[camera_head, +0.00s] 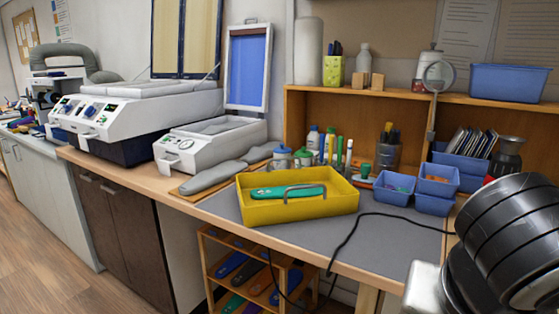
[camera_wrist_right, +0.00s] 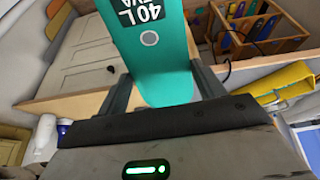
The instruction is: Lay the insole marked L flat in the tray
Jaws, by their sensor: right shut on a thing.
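A green insole (camera_wrist_right: 160,62) with a black label reading "40 L" and "EVA" shows upright in the right wrist view. My left gripper is not in view.
Blue bins (camera_head: 394,188) stand right of the tray, and a grey pad (camera_head: 212,176) lies to its left. A black cable (camera_head: 345,240) crosses the grey mat (camera_head: 385,240). A wooden rack (camera_head: 213,262) with several insoles is below the bench.

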